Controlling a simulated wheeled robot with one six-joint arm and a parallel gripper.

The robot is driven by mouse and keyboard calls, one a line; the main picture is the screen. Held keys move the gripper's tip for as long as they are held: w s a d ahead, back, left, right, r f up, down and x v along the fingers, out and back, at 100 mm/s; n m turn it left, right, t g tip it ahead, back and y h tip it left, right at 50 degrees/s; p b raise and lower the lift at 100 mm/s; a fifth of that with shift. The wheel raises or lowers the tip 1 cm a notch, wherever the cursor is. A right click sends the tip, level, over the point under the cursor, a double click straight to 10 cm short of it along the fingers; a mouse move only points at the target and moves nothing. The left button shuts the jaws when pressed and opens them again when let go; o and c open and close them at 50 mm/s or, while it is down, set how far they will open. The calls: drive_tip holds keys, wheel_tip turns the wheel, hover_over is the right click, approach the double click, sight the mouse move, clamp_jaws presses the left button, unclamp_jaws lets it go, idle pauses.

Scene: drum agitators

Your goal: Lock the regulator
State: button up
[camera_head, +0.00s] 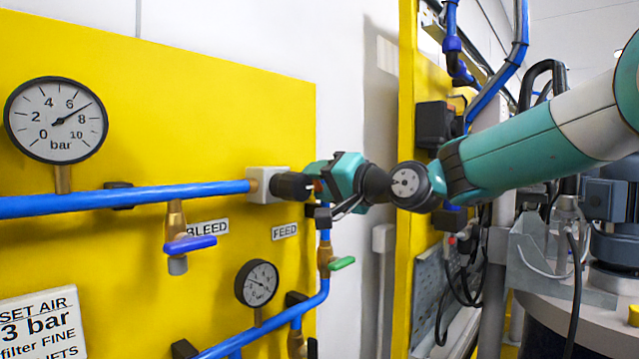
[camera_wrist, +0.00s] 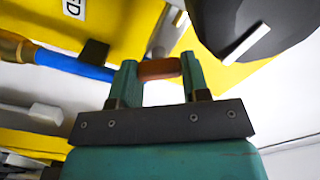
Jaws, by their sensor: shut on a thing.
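The regulator is a pale block (camera_head: 266,184) on the blue pipe with a dark round knob (camera_head: 293,186) on its right side. The knob also fills the upper right of the wrist view (camera_wrist: 225,22), with a white line marked on it. My gripper (camera_wrist: 158,70) is shut on a red-orange piece (camera_wrist: 158,68), which spans the gap between its two teal fingers. In the head view my gripper (camera_head: 316,187) is right at the knob's outer end and hides part of it. I cannot tell whether the red-orange piece is joined to the knob.
A large gauge (camera_head: 57,120) reads about 7 bar. A smaller gauge (camera_head: 257,283) sits lower. A blue-handled valve (camera_head: 190,244) is by the BLEED label (camera_head: 207,228), and a green-handled valve (camera_head: 341,263) is just below my gripper. A yellow post (camera_head: 405,180) stands to the right.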

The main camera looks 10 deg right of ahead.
drive_tip(key=shift+f+m+p, duration=0.15)
drive_tip(key=shift+m+p, duration=0.55)
drive_tip(key=shift+m, duration=2.9)
drive_tip(key=o, duration=0.9)
drive_tip(key=b+v, duration=0.7)
drive_tip(key=v, duration=1)
drive_tip(key=shift+s+d, duration=0.15)
drive_tip(key=shift+s, duration=0.05)
